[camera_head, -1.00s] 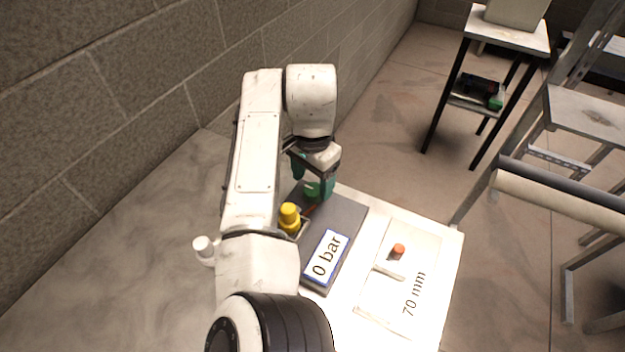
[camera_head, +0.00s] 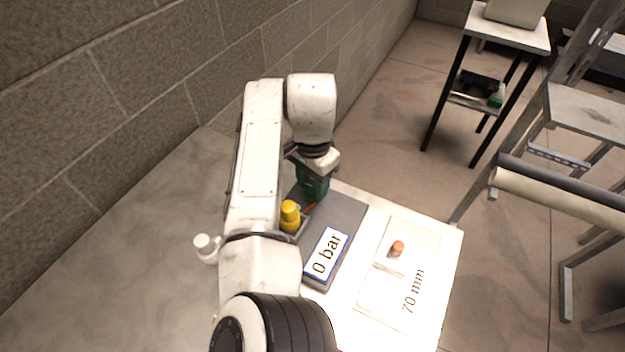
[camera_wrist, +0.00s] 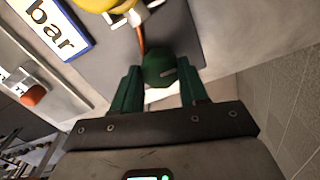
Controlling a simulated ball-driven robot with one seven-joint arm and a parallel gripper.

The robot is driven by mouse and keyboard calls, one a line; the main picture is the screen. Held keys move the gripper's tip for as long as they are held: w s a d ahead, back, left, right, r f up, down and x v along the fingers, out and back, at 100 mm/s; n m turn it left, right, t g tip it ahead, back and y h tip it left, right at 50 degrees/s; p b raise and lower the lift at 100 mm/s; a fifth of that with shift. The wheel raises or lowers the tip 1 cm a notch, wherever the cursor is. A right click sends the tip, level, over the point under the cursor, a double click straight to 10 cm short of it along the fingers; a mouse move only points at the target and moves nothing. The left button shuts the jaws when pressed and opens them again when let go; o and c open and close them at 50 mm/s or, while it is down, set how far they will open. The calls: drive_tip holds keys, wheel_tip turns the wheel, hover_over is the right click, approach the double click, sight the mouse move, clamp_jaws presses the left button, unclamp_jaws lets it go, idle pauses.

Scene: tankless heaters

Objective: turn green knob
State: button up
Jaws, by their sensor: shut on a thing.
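The green knob (camera_wrist: 159,69) shows in the wrist view as a round dark green piece between the fingertips, at the edge of the dark grey panel (camera_head: 346,217). My gripper (camera_wrist: 160,77) has dark green fingers, one on each side of the knob, closed on it. In the head view my gripper (camera_head: 312,190) points down at the far end of the panel, and its fingers and wrist hide the knob there.
A yellow knob (camera_head: 290,216) stands on the panel beside my gripper, with a "0 bar" display (camera_head: 326,254) nearer. A white "70 mm" plate (camera_head: 412,262) with an orange-tipped piece (camera_head: 397,248) lies to the right. A block wall (camera_head: 150,70) rises at left.

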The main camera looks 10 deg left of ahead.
drive_tip(key=shift+c, duration=0.8)
drive_tip(key=shift+m, duration=0.3)
drive_tip(key=m+p, duration=0.1)
drive_tip(key=m, duration=1)
drive_tip(key=shift+m+p, duration=0.3)
drive_tip(key=o, duration=1.1)
drive_tip(key=shift+c, duration=0.2)
